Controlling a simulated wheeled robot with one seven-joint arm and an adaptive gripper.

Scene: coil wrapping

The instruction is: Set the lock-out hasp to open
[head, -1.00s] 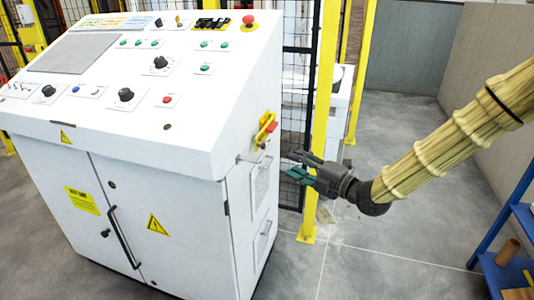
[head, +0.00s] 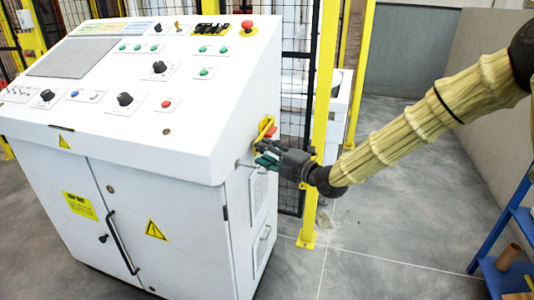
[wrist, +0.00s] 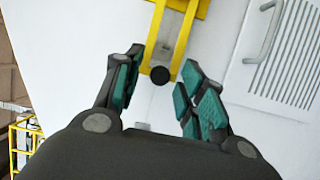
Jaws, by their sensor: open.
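The yellow lock-out hasp (head: 264,127), with a red part beside it, is on the right side wall of the white control cabinet (head: 230,205). In the wrist view the hasp (wrist: 183,8) shows as yellow bars, with a round black end (wrist: 160,75) at the lower end of one bar. My gripper (head: 262,158) is just below and in front of the hasp in the head view. In the wrist view my gripper (wrist: 162,62) is open, with its teal-padded fingers on either side of the lower hasp bar. I cannot tell whether they touch it. The hasp's lower part is partly hidden in the head view.
A vented panel with a handle (wrist: 264,35) is on the cabinet wall, right of the hasp. A yellow post (head: 318,110) and mesh fence stand close behind my gripper. A blue shelf (head: 505,240) is at the right.

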